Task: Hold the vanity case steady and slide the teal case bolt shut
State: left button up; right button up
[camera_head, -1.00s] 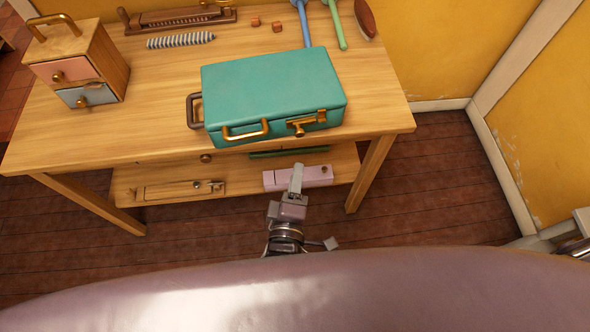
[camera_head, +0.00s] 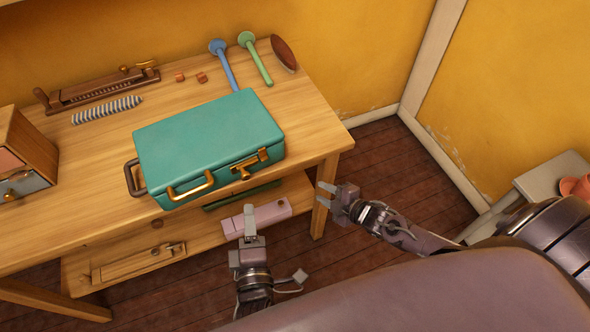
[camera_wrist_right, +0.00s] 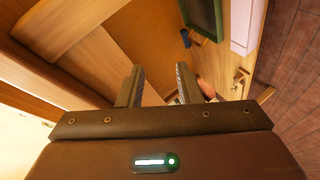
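The teal vanity case (camera_head: 205,140) lies closed on the wooden table. Its front carries a brass handle (camera_head: 190,190) and, to the right, a brass bolt (camera_head: 246,168) with a knob; how far the bolt is slid is too small to tell. A dark handle (camera_head: 133,178) is on its left side. My left gripper (camera_head: 250,222) is below and in front of the case, apart from it; its finger gap is not clear. My right gripper (camera_head: 325,196) is right of the case, off the table's front right corner. In the right wrist view its fingers (camera_wrist_right: 158,85) are apart and empty.
A lower shelf holds a pink box (camera_head: 262,217), a dark green piece (camera_head: 240,196) and a wooden latch board (camera_head: 140,260). A small drawer chest (camera_head: 28,148) stands at left. A striped roll (camera_head: 107,110) and brushes lie behind the case. A stool (camera_head: 550,180) is at right.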

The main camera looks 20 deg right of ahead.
jog(key=w+a+r+n+y, duration=0.2)
jog(key=a+r+n+y, duration=0.25)
jog(key=r, duration=0.45)
jog(key=n+y, duration=0.4)
jog(key=n, duration=0.2)
send_near(258, 161)
jog(key=shift+g, duration=0.3)
jog(key=x, duration=0.8)
jog(key=shift+w+a+r, duration=0.1)
jog(key=shift+w+a, duration=0.05)
jog(key=shift+w, duration=0.1)
grip_shut()
